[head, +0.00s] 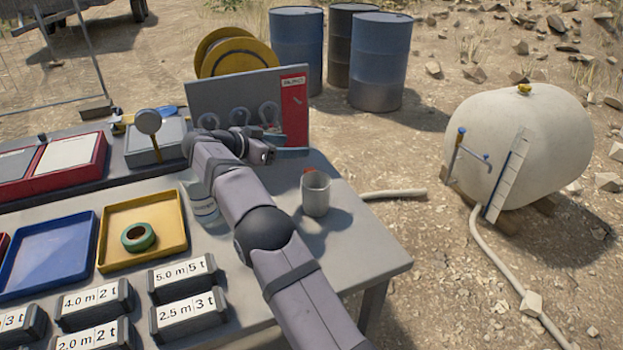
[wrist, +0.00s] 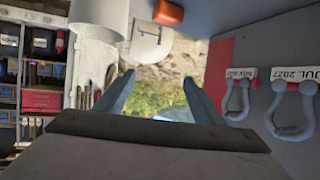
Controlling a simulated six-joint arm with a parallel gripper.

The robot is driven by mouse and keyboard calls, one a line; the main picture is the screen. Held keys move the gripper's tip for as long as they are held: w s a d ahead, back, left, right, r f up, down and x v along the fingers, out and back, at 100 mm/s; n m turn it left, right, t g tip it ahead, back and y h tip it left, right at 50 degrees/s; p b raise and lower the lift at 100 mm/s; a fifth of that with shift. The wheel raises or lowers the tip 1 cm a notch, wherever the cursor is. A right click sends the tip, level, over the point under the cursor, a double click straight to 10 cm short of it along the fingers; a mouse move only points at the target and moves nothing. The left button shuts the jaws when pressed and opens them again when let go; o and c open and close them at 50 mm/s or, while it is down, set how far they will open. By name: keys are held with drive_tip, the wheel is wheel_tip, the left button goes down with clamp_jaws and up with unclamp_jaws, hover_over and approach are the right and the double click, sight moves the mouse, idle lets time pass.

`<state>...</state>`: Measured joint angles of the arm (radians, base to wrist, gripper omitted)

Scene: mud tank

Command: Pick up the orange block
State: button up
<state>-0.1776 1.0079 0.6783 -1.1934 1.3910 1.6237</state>
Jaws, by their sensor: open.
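The orange block (head: 307,171) shows as a small orange-red patch just behind the rim of the white mug (head: 315,194), which hides most of it. In the wrist view the orange block (wrist: 168,13) is at the top edge, right of the mug (wrist: 98,14). My gripper (head: 286,152) is above the table in front of the grey board, a little left of the block. In the wrist view my gripper (wrist: 158,98) has its two fingers spread with nothing between them; the block lies beyond them, apart.
The grey board (head: 235,92) with hanging shackles (head: 269,113) and a red strip (head: 294,105) stands close behind my gripper. A clear jar (head: 203,206) is beside my arm. A yellow tray (head: 171,210) with green tape (head: 138,237) lies left. The table's right front corner is clear.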

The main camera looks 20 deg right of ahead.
wheel_tip(320, 180, down, 10)
drive_tip(key=shift+p+x, duration=1.2)
drive_tip(key=shift+x, duration=2.5)
drive_tip(key=shift+r, duration=0.2)
drive_tip(key=shift+w, duration=0.1)
drive_tip(key=c, duration=0.8)
